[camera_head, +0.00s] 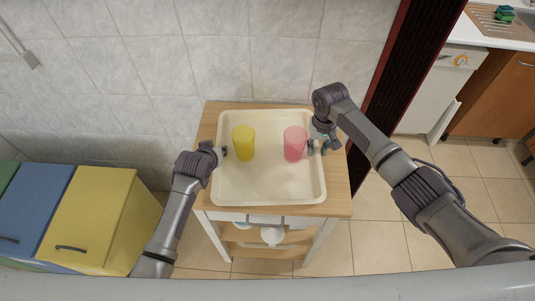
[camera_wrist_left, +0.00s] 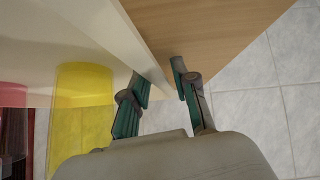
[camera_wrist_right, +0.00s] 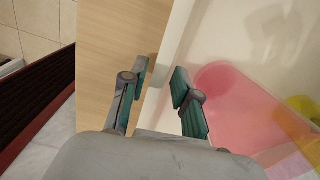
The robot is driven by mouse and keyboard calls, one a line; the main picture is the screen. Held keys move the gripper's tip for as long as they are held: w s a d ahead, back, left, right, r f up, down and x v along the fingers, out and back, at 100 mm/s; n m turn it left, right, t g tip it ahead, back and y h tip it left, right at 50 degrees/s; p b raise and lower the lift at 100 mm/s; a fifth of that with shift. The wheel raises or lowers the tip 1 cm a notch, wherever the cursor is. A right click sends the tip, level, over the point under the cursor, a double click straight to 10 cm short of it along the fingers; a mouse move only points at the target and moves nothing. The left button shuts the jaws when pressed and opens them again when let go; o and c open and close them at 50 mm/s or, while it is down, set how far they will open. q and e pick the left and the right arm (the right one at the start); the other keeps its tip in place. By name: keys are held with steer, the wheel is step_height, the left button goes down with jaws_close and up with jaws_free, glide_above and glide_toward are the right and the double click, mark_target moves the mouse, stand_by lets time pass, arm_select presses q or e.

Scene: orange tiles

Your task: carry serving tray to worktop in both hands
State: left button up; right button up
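The cream serving tray (camera_head: 268,190) lies flat on a small wooden-topped trolley. A yellow cup (camera_head: 243,142) and a pink cup (camera_head: 295,144) stand on it. My left gripper (camera_head: 224,152) is at the tray's left rim. In the left wrist view its fingers (camera_wrist_left: 162,88) are apart, one on each side of the tray wall (camera_wrist_left: 130,42). My right gripper (camera_head: 318,147) is at the right rim. In the right wrist view its fingers (camera_wrist_right: 160,82) are also apart, with the rim between them. The pink cup (camera_wrist_right: 250,105) is close to its inner finger.
The trolley top (camera_head: 337,190) shows around the tray. Blue and yellow cabinets (camera_head: 90,215) stand at the left. A dark red door frame (camera_head: 405,65) stands behind my right arm. A white worktop (camera_head: 480,30) with a sink is at the far right. Tiled floor is open at the right.

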arm_select(q)
jaws_close()
arm_select(e)
jaws_close()
arm_select(q)
steer(key=shift+r, duration=0.2)
arm_select(e)
steer(key=shift+w+r, duration=0.1)
steer(key=shift+r, duration=0.1)
